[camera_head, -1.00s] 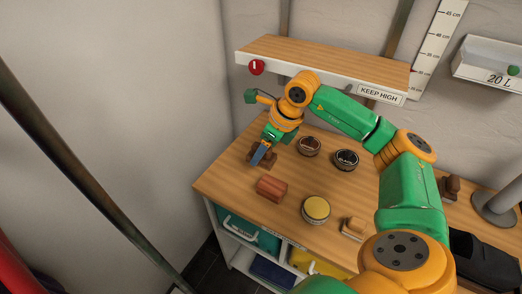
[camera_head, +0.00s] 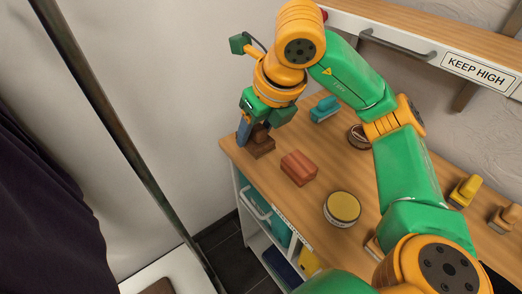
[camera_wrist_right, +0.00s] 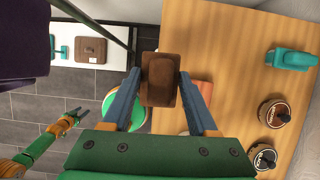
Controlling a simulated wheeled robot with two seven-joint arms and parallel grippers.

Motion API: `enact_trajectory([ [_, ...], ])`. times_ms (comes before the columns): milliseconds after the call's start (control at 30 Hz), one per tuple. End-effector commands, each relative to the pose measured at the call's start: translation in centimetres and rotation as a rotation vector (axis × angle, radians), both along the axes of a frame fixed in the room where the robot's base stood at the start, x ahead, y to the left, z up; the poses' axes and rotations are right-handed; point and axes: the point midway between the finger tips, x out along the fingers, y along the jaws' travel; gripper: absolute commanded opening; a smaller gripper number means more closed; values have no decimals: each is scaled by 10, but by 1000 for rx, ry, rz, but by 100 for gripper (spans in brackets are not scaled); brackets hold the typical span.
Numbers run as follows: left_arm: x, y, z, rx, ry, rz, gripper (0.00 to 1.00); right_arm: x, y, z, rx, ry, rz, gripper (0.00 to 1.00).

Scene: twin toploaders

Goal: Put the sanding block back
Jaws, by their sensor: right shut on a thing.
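A dark brown block with a raised grip (camera_head: 261,147), which looks like the sanding block, is at the bench's left end. My right gripper (camera_head: 251,131) points down and is shut on its grip. In the right wrist view the block (camera_wrist_right: 160,80) sits between the two blue fingers of the right gripper (camera_wrist_right: 160,98). I cannot tell whether its underside touches the bench (camera_head: 310,205). My left gripper (camera_wrist_right: 75,117) shows small at the lower left of the wrist view, away from the bench, with its fingers apart and empty.
A reddish block (camera_head: 299,168), a yellow-topped tin (camera_head: 342,208) and a teal handled block (camera_head: 325,108) stand nearby. Yellow (camera_head: 466,190) and tan (camera_head: 504,217) blocks are at right. The shelf marked KEEP HIGH (camera_head: 475,68) overhangs behind. A pole (camera_head: 120,140) stands left.

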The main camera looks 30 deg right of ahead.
Motion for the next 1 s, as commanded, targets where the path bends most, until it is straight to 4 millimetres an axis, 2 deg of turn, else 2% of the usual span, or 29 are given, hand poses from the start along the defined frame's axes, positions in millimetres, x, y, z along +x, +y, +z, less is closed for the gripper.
enact_trajectory([
  [67,0,0,-6,0,0,0,50,9,-10,-10,5,8,-14,7],
  [200,1,2,-12,3,-3,-2,50,42,-41,-31,11,12,-17,7],
  [267,2,3,-1,4,-4,-2,50,57,-57,-32,8,14,-20,7],
  [433,4,3,3,5,-7,-2,50,83,-81,-74,4,10,-14,7],
  [633,4,3,8,5,-7,-2,50,97,-95,-101,2,9,-13,7],
  [767,4,3,14,5,-7,-1,50,97,-94,-123,2,8,-10,7],
  [1000,3,3,13,5,-6,-1,50,98,-94,-128,2,2,-10,7],
])
